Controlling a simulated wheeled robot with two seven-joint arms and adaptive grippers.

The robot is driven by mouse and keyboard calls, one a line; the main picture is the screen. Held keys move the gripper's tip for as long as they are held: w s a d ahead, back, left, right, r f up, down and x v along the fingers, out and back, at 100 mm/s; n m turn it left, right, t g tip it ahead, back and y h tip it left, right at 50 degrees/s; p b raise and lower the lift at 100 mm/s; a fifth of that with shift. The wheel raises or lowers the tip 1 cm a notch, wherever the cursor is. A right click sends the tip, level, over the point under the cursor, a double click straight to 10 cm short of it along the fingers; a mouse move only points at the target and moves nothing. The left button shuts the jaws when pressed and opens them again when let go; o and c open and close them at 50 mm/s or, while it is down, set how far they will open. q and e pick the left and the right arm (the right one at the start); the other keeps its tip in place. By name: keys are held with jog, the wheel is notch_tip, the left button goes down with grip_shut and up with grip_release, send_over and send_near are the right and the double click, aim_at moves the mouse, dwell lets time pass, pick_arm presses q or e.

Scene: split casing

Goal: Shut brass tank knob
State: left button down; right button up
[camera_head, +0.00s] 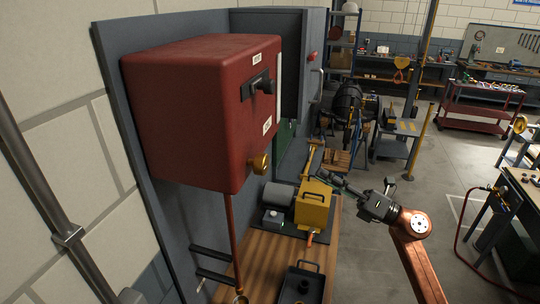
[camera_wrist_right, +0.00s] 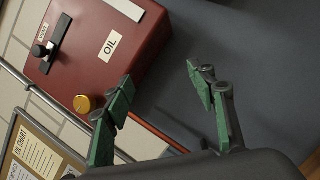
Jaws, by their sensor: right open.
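The brass tank knob (camera_head: 260,163) sits low on the front of the red tank (camera_head: 190,110). In the right wrist view the knob (camera_wrist_right: 82,104) shows near the tank's lower edge, left of the fingers. My right gripper (camera_head: 328,178) is open and empty, right of the knob and apart from it in the head view. Its two green fingers (camera_wrist_right: 160,82) are spread in the wrist view, with the knob outside the gap, beside the left finger. My left gripper is not in view.
A black lever (camera_head: 264,87) juts from the tank above the knob. A copper pipe (camera_head: 233,240) runs down from the tank to the wooden bench (camera_head: 262,262). A yellow machine (camera_head: 313,205) stands on the bench below my right gripper. A black tray (camera_head: 318,270) is nearer.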

aim_at(266, 166)
jog(key=s+a+r+n+g+h+p, duration=0.15)
jog(key=s+a+r+n+g, duration=0.5)
jog(key=s+r+n, duration=0.65)
jog(key=a+p, duration=0.1)
jog(key=a, duration=0.1)
jog(key=a+m+t+p, duration=0.1)
jog(key=a, duration=0.2)
jog(key=a+f+m+t+p, duration=0.1)
jog(key=a, duration=0.2)
jog(key=shift+w, duration=0.4)
jog(key=shift+w+a+f, duration=0.1)
jog(key=shift+w+a, duration=0.2)
jog(key=shift+a, duration=0.3)
jog(key=shift+c, duration=0.4)
jog(key=c, duration=1.1)
